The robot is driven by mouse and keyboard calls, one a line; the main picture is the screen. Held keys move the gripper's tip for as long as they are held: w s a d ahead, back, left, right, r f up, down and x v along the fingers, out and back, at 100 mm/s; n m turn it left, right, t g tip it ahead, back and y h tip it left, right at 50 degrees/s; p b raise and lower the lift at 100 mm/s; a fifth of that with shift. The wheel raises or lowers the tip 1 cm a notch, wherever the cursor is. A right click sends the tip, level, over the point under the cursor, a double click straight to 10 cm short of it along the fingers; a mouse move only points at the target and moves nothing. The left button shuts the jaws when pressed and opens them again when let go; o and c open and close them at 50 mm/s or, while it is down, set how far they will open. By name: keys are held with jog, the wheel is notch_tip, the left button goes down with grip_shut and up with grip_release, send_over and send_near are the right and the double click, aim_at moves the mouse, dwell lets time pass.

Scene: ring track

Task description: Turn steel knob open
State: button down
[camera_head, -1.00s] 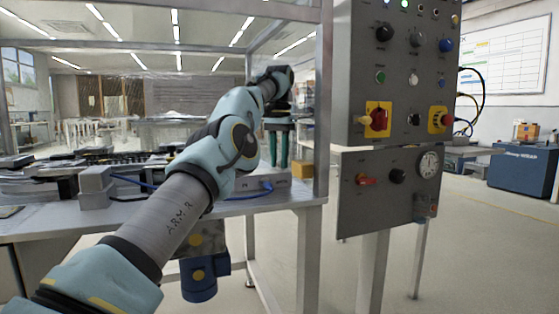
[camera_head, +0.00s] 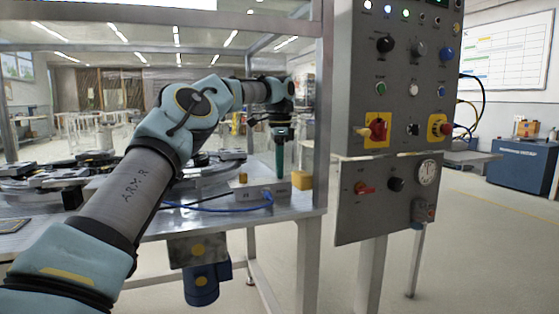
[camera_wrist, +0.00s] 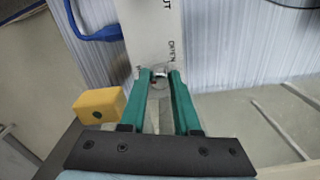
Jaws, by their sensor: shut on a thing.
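The steel knob (camera_wrist: 160,74) sits on a pale grey block (camera_wrist: 152,30) with printed words, "OPEN" beside the knob, in the wrist view. My gripper (camera_wrist: 160,78) has its two green fingers on either side of the knob, shut on it. The fingers hide part of the knob. In the head view my gripper (camera_head: 280,175) points down at the right end of the block (camera_head: 255,191), fingers seen edge-on. The knob itself is hidden there.
A yellow block (camera_head: 301,180) stands just right of the grey block; it also shows in the wrist view (camera_wrist: 100,104). A brass-coloured piece (camera_head: 243,178) stands on the block's left part. A blue cable (camera_head: 225,208) runs in front. A frame post (camera_head: 323,110) and control panel (camera_head: 395,75) stand right.

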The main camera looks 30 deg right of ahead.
jog(key=m+p, duration=0.3)
jog(key=p, duration=0.1)
jog(key=shift+r+m, duration=0.35)
jog(key=shift+m, duration=0.05)
jog(key=m+p, duration=0.3)
jog(key=p, duration=0.3)
jog(key=m+p, duration=0.2)
jog(key=p, duration=0.1)
jog(key=shift+m, duration=0.3)
jog(key=m+p, duration=0.1)
jog(key=p, duration=0.2)
jog(key=shift+f+m, duration=0.25)
jog(key=shift+m, duration=0.15)
jog(key=shift+f, duration=0.1)
jog(key=c, duration=0.6)
grip_release()
jog(key=shift+f, duration=0.1)
